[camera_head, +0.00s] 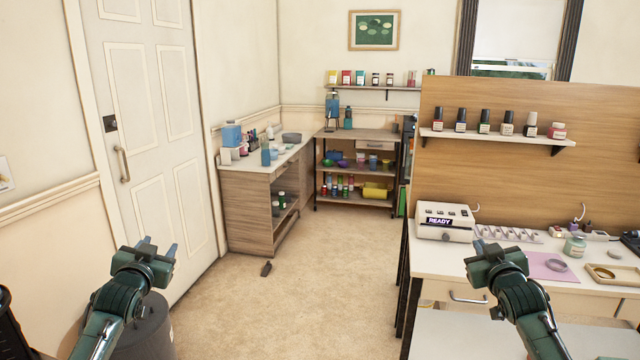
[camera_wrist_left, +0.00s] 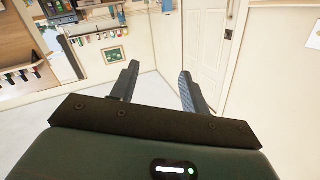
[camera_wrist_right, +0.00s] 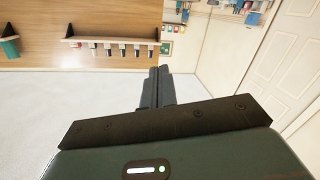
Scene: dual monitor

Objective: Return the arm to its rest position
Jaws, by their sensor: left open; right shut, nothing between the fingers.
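My left gripper (camera_head: 158,246) is raised in the lower left of the head view, in front of the white door. Its two fingers are apart and empty in the left wrist view (camera_wrist_left: 158,88). My right gripper (camera_head: 496,246) is raised in the lower right of the head view, in front of the desk (camera_head: 440,262). Its fingers are together with nothing between them in the right wrist view (camera_wrist_right: 157,88). Neither gripper visibly holds anything.
On the desk are a white box reading "READY" (camera_head: 444,221), a pink mat (camera_head: 535,266), a jar (camera_head: 574,246) and a tray (camera_head: 603,277). A white door (camera_head: 150,130) is at left. A cabinet (camera_head: 250,205) and shelf unit (camera_head: 350,180) stand behind.

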